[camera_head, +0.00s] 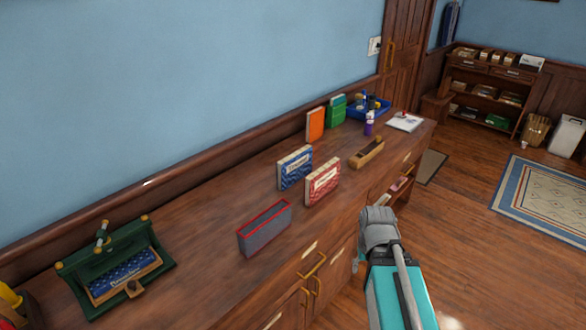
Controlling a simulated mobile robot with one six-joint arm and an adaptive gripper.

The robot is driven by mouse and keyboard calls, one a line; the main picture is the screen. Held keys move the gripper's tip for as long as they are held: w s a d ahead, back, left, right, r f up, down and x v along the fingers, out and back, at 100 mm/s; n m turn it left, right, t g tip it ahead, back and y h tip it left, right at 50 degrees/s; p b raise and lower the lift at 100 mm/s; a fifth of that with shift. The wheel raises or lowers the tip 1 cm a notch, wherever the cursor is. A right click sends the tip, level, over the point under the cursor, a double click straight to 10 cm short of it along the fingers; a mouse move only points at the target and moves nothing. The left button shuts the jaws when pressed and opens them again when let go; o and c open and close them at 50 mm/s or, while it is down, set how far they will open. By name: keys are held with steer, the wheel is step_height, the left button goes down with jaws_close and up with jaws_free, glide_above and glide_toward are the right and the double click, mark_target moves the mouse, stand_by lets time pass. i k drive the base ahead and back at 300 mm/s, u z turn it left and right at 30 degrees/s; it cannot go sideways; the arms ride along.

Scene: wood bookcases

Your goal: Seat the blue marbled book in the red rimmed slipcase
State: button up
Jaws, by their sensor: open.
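A blue marbled book (295,168) with a pale label band stands upright on the wooden counter, behind and slightly left of a similar red marbled book (322,182). The red rimmed slipcase (265,232) has grey walls and stands to the front left of both books, apart from them. Its red-edged opening faces up; its inside is mostly hidden. My arm (392,285) reaches up from the bottom right, in front of the counter. Its grey joint hides what lies beyond it, and I cannot make out my gripper's jaws. The blue book stands clear of my arm.
A green stand (147,240) at the left holds another blue patterned, labelled item (125,277). Behind the books stand an orange book (315,124), a green book (336,112), a wooden block (367,153) and a blue tray (376,106). Bare counter surrounds the slipcase.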

mark_target(254, 236)
steer(key=u, duration=0.05)
steer(key=i, duration=0.9)
steer(key=z, duration=0.1)
